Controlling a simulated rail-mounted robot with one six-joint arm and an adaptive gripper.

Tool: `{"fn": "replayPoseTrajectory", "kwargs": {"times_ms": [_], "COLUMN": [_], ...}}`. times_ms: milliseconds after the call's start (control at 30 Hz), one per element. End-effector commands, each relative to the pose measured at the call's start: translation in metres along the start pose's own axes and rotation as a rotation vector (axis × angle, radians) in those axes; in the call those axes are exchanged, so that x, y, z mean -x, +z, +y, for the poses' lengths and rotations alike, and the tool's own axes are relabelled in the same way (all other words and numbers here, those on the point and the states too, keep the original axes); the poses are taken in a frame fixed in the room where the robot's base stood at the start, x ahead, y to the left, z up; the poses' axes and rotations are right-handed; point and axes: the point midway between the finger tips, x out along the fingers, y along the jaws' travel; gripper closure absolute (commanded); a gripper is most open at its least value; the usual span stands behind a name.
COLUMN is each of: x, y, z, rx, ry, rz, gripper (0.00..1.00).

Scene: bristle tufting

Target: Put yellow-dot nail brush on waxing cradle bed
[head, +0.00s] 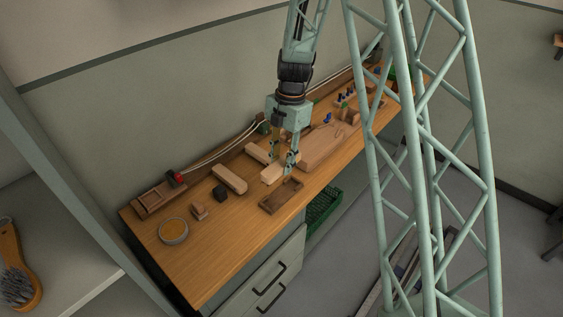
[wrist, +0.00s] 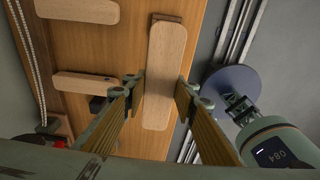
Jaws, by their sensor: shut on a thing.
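My gripper (head: 283,166) is shut on a long pale wooden brush body (wrist: 166,70) with rounded ends. The same piece shows in the head view (head: 271,175), partly hidden by the fingers. In the wrist view the fingertips (wrist: 160,90) are on its two long sides. No yellow dot shows on its visible face. A shallow dark wooden tray (head: 283,197), which looks like the waxing cradle, sits at the table's front edge, just in front of the held piece in the head view. I cannot tell the height between them.
Two other pale wooden bodies (head: 229,179) (head: 258,154) lie on the bench (head: 210,238). A dark cube (head: 220,192), a small wooden piece (head: 198,211) and a round tin (head: 173,231) are to the left. A large pale block (head: 322,150) is right of the gripper.

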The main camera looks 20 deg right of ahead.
Motion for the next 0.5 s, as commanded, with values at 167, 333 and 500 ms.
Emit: {"fn": "replayPoseTrajectory", "kwargs": {"times_ms": [167, 333, 500], "x": [0.0001, -0.0012, -0.0056], "y": [0.0001, 0.0003, 0.001], "z": [0.0002, 0.0002, 0.0001], "rx": [-0.001, -0.001, -0.002], "ry": [0.0, 0.0, 0.0], "rz": [0.0, 0.0, 0.0], "gripper": [0.87, 0.87, 0.87]}}
